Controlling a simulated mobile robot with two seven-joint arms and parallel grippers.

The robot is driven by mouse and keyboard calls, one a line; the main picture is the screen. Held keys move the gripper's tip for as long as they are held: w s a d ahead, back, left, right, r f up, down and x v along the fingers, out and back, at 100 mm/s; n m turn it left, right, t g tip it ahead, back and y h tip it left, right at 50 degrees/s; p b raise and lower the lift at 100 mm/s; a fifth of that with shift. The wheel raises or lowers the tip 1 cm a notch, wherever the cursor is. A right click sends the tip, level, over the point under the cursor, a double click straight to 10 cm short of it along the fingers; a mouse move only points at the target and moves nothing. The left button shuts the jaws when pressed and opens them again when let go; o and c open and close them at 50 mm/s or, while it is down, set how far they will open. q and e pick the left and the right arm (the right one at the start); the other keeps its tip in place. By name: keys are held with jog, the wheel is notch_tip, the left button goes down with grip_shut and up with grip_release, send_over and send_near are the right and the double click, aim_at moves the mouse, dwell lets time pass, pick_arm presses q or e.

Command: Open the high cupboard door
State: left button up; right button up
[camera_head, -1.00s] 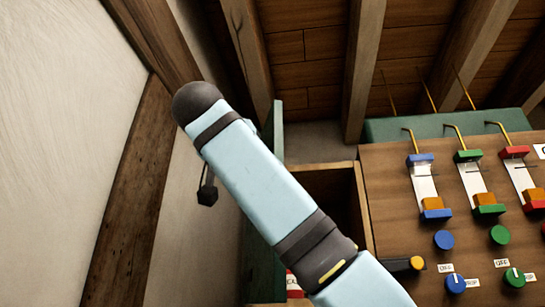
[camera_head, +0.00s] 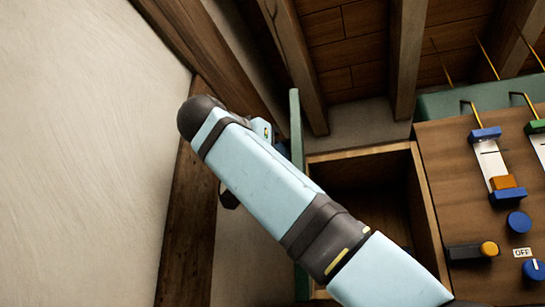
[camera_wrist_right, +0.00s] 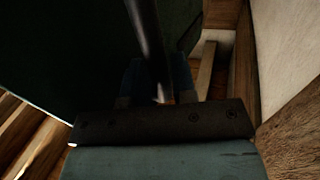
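The high cupboard (camera_head: 428,205) is a wooden box with its front open and a dark inside. Its green door (camera_head: 296,125) stands swung out at the cupboard's left side, seen nearly edge-on. My right arm crosses in front and hides the lower part of both. In the right wrist view, the door's dark green face (camera_wrist_right: 60,55) fills the upper left. A dark bar (camera_wrist_right: 148,35), apparently its handle, runs between the bluish fingers of my right gripper (camera_wrist_right: 158,80). Whether they press on it is too dark to tell. My left gripper is out of view.
A pale wall (camera_head: 80,150) with a wooden post (camera_head: 190,220) stands close on the left. Right of the cupboard is a wooden panel (camera_head: 455,190) with coloured sliders and knobs. Beams (camera_head: 405,50) run overhead.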

jog(key=shift+o, duration=1.1)
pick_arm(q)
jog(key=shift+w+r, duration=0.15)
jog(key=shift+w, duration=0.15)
pick_arm(e)
jog(key=shift+w+d, duration=0.1)
